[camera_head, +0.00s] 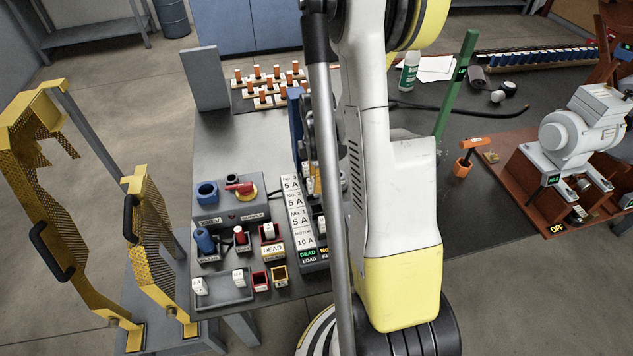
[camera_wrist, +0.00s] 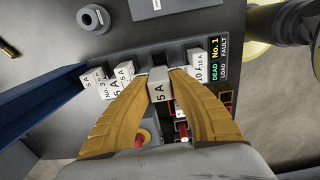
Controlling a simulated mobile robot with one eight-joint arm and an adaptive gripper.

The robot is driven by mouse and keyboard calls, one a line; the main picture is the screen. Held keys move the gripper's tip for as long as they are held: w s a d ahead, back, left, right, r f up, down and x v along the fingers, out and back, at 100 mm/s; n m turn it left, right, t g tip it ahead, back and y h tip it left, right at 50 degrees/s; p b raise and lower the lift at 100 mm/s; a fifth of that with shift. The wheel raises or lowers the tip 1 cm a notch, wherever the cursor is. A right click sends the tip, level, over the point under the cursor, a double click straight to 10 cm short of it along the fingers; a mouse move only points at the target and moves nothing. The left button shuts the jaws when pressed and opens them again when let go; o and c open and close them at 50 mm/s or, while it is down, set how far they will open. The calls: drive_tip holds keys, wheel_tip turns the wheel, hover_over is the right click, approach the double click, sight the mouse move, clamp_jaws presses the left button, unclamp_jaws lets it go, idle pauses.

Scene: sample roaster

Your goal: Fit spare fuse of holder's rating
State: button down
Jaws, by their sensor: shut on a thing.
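My gripper (camera_wrist: 158,78) is shut on a white-grey fuse carrier marked 5 A (camera_wrist: 159,88), one finger on each side. The carrier is over the row of the dark fuse panel (camera_wrist: 196,41), between other carriers marked 5 A (camera_wrist: 124,72) and 10 A (camera_wrist: 195,64). I cannot tell whether it is seated or just above its slot. The panel's display (camera_wrist: 216,62) reads No. 1 FAULT and DEAD LOAD. In the head view the label strip (camera_head: 298,214) lists No. 3, No. 2 and No. 1 at 5 A and motor at 10 A.
A grey tray (camera_head: 222,297) with two white pieces (camera_head: 200,287) lies at the bench's front left, beside red (camera_head: 260,281) and yellow-edged (camera_head: 279,276) bins. A blue panel (camera_wrist: 50,103) stands left of the row. Yellow mesh guards (camera_head: 150,240) stand left of the bench.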

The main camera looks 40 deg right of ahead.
sight(317, 196)
drive_tip(key=shift+f+b, duration=2.65)
drive_tip(key=shift+f, duration=0.25)
drive_tip(key=shift+f+b, duration=0.15)
drive_tip(key=shift+b, duration=0.2)
drive_tip(key=shift+f+b, duration=1.5)
drive_tip(key=shift+f, duration=0.1)
drive_tip(key=c, duration=1.2)
unclamp_jaws()
drive_tip(key=shift+c, duration=0.2)
wheel_tip(317, 196, up, 12)
drive_tip(key=shift+r, duration=0.1)
